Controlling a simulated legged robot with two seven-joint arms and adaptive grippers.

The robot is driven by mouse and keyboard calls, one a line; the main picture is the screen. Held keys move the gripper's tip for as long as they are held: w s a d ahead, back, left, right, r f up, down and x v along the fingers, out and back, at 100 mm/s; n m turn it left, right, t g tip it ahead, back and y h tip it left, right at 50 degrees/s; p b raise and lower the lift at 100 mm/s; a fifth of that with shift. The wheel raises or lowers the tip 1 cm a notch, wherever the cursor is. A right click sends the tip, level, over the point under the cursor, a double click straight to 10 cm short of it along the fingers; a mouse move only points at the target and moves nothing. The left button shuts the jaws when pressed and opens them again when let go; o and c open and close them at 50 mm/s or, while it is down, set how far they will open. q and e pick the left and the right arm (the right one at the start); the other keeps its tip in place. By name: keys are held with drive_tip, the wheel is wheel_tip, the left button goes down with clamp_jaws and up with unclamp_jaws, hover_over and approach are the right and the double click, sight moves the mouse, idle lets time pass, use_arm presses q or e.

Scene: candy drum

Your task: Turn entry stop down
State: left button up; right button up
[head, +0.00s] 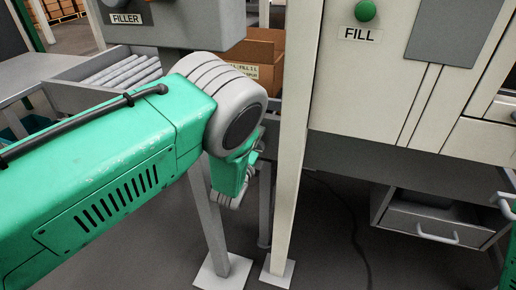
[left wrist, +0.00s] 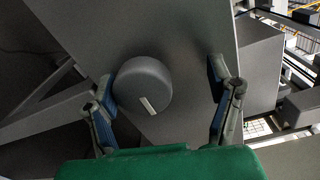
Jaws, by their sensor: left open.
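A round dark grey knob (left wrist: 143,86) with a white pointer mark sits on a grey panel (left wrist: 185,40) in the left wrist view. The mark is on the lower part of its face, slanting down and to the right. No label on it is visible, so I cannot confirm it is the entry stop. My left gripper (left wrist: 162,72) is open, its fingers on either side of the knob. The left finger is close against the knob's edge; I cannot tell if they touch. The right finger is clearly apart. In the head view my left gripper (head: 232,190) is partly hidden behind my wrist, and the knob is hidden.
The grey FILLER housing (head: 185,22) stands above a roller conveyor (head: 120,75). A cardboard box (head: 262,50) is behind my wrist. A pale post (head: 295,130) stands just right of it. The FILL cabinet (head: 390,90) with a green button is at right, above a drawer (head: 432,222).

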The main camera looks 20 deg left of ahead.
use_arm(q)
drive_tip(key=shift+o, duration=1.4)
wheel_tip(320, 180, up, 7)
drive_tip(key=w, duration=0.1)
drive_tip(key=shift+w+a+f, duration=0.15)
drive_tip(key=shift+w, duration=0.05)
drive_tip(key=shift+s+r, duration=0.15)
drive_tip(key=shift+r, duration=0.55)
drive_tip(key=shift+g, duration=0.4)
drive_tip(key=s+f, duration=0.1)
drive_tip(key=f, duration=0.1)
drive_tip(key=s+f, duration=0.1)
drive_tip(key=shift+s+f, duration=0.3)
drive_tip(key=shift+f, duration=0.05)
drive_tip(key=shift+s+d+r+p, duration=0.25)
drive_tip(key=shift+s, duration=0.35)
drive_tip(key=shift+s+d+r+p, duration=0.2)
drive_tip(key=shift+s+r, duration=0.05)
drive_tip(key=shift+s, duration=0.3)
drive_tip(key=shift+c, duration=1.4)
drive_tip(key=s+a+f+p, duration=0.1)
drive_tip(key=s+p, duration=0.4)
drive_tip(key=s, duration=0.9)
drive_tip(key=shift+s, duration=0.3)
use_arm(e)
wheel_tip(320, 180, up, 6)
